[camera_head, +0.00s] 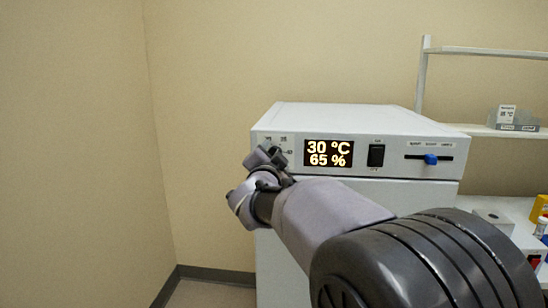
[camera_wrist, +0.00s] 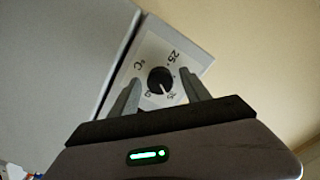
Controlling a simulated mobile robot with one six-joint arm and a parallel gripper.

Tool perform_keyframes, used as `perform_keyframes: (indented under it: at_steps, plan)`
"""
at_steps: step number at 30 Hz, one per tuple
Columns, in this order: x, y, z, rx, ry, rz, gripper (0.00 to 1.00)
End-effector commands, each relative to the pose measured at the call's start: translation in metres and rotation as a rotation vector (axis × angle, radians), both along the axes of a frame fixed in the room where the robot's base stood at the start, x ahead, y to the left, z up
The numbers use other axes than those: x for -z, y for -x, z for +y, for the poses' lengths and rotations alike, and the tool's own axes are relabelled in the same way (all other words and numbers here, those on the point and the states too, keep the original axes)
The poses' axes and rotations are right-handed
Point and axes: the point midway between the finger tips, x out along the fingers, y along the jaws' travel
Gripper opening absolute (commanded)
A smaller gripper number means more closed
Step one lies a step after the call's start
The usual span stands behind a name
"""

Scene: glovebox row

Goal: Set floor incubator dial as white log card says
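The white floor incubator (camera_head: 350,215) stands against the wall. Its display (camera_head: 329,153) reads 30 °C and 65 %. My gripper (camera_head: 267,158) is at the left end of its front panel and hides the dial in the head view. In the wrist view, the black dial (camera_wrist: 160,80) sits between the fingertips of my open gripper (camera_wrist: 159,77), with a gap visible on each side. Its white pointer line points to the lower right, and a "25" mark shows above it.
A black rocker switch (camera_head: 376,155) and a blue slider (camera_head: 431,159) are on the panel right of the display. A white shelf rack (camera_head: 480,130) and a bench (camera_head: 520,222) with small items stand at the right. The floor at left is clear.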

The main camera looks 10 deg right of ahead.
Motion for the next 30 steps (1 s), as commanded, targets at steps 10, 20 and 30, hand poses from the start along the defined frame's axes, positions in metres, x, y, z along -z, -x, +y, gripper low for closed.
perform_keyframes:
  at_steps: [10, 20, 30]
  plan:
    - [-0.003, 0.037, 0.013, -0.002, 0.000, -0.001, 0.55]
    - [-0.003, 0.135, 0.045, -0.004, 0.000, 0.000, 0.55]
    - [0.000, 0.166, 0.054, 0.000, 0.000, 0.000, 0.55]
